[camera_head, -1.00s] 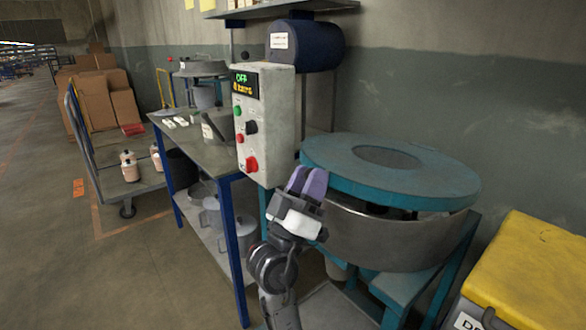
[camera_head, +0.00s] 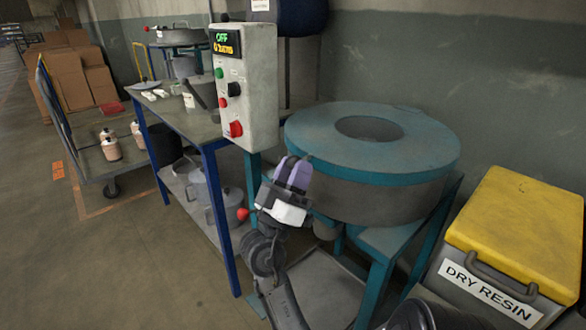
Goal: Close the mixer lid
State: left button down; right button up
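The mixer's teal ring-shaped lid (camera_head: 420,150) lies level on the round grey mixer bowl (camera_head: 370,203), with no gap visible along the front rim. The lid has a dark round opening in its middle. My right gripper (camera_head: 294,171), with purple fingers, points up just left of the bowl and below the lid's left edge. It looks empty and apart from the lid. Its fingers are close together, and whether they meet is unclear. My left gripper is not in view. The control box (camera_head: 246,90) with an OFF display stands left of the lid.
A yellow-lidded dry resin bin (camera_head: 520,225) stands right of the mixer. A blue-legged workbench (camera_head: 190,122) with pots on its lower shelf is at left. A cart (camera_head: 95,160) with bottles stands beyond it. The floor at lower left is clear.

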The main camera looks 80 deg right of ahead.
jog(key=o, duration=0.4)
jog(key=shift+d+f, duration=0.1)
jog(key=shift+f, duration=0.15)
jog(key=shift+o, duration=0.2)
jog(key=shift+w, duration=0.1)
jog(key=v, duration=1.3)
jog(key=shift+a+f+p, duration=0.25)
jog(key=shift+a+p, duration=0.05)
jog(key=shift+p, duration=0.05)
jog(key=shift+w, duration=0.1)
